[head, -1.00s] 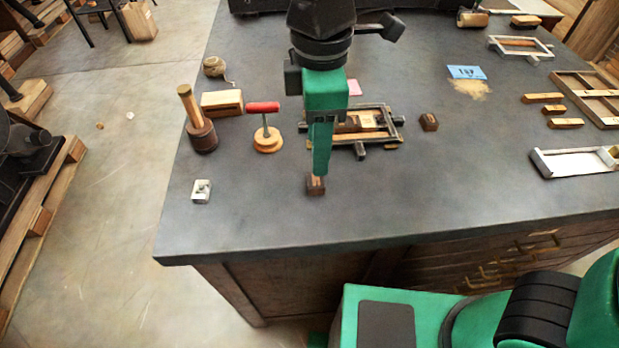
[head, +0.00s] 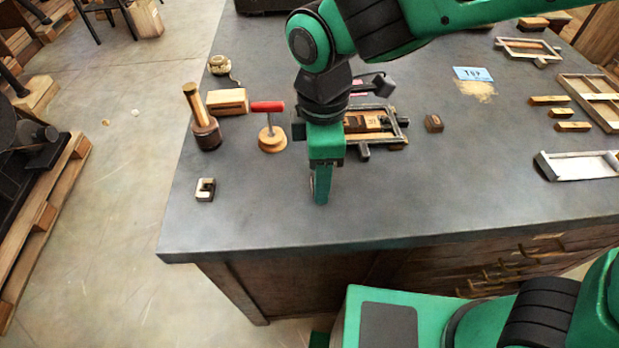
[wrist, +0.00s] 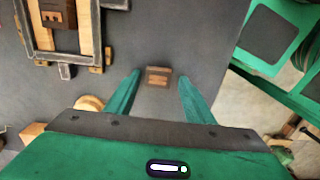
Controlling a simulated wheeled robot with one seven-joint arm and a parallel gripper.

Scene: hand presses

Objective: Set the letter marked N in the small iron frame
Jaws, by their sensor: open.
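A dark iron frame (head: 402,128) lies on the bench behind my gripper, with wooden pieces and a lettered block (head: 374,122) inside. Part of it shows at the upper left of the wrist view (wrist: 97,40). A small brown block (wrist: 158,76) lies between and just beyond my fingertips in the wrist view. Its pale mark is too small to read for sure, and my gripper hides it in the head view. Another brown block (head: 433,123) sits right of the frame. My gripper (head: 320,196) is open and empty, pointing down near the bench's front.
A small pale-and-dark block (head: 205,190) lies at the front left. A red-handled tool (head: 270,128), a wooden-handled tool (head: 203,122) and a wooden block (head: 227,102) stand left of my gripper. A metal tray (head: 578,165) lies at right.

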